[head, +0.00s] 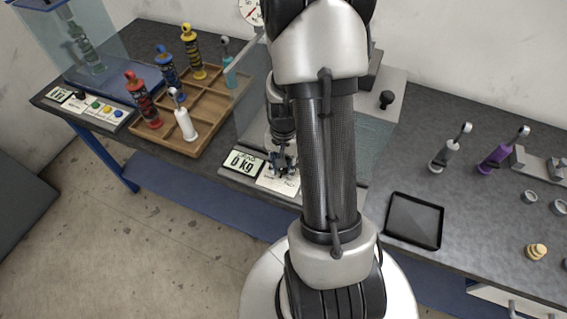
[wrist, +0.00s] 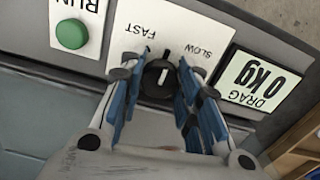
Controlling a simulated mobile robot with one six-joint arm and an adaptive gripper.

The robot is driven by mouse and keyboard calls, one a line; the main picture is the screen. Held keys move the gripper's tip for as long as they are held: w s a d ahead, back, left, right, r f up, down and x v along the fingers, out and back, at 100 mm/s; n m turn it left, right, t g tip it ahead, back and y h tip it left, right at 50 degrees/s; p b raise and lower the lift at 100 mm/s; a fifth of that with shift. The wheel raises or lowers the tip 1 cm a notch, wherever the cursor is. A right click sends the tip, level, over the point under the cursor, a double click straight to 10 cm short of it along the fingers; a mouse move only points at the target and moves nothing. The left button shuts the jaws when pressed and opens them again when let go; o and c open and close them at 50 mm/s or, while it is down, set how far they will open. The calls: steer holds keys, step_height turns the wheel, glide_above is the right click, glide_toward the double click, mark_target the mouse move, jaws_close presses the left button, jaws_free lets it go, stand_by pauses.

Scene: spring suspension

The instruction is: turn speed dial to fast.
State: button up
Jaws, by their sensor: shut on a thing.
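In the wrist view the panel shows upside down, with FAST at upper left and SLOW at upper right. The pointer mark stands nearly upright in the picture, between the two words. My gripper (wrist: 156,74) has its blue-padded fingers on both sides of the dial and is shut on it. In the head view my gripper (head: 283,168) is down at the panel at the bench front, and it hides the dial.
A green RUN button (wrist: 71,34) is left of the dial in the wrist view. The DRAG display (wrist: 258,78) reads 0 kg, to the right. A wooden tray (head: 160,140) with several shock absorbers stands left of my arm; a black tray (head: 414,222) lies to its right.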

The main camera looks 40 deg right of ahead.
steer(key=n, duration=0.4)
steer(key=shift+n+p, duration=0.3)
steer(key=n, duration=0.4)
steer(key=shift+n, duration=0.3)
steer(key=o, duration=1.1)
steer(key=shift+c, duration=0.2)
steer(key=shift+r, duration=0.1)
step_height(320, 180, up, 12)
stand_by(0.3)
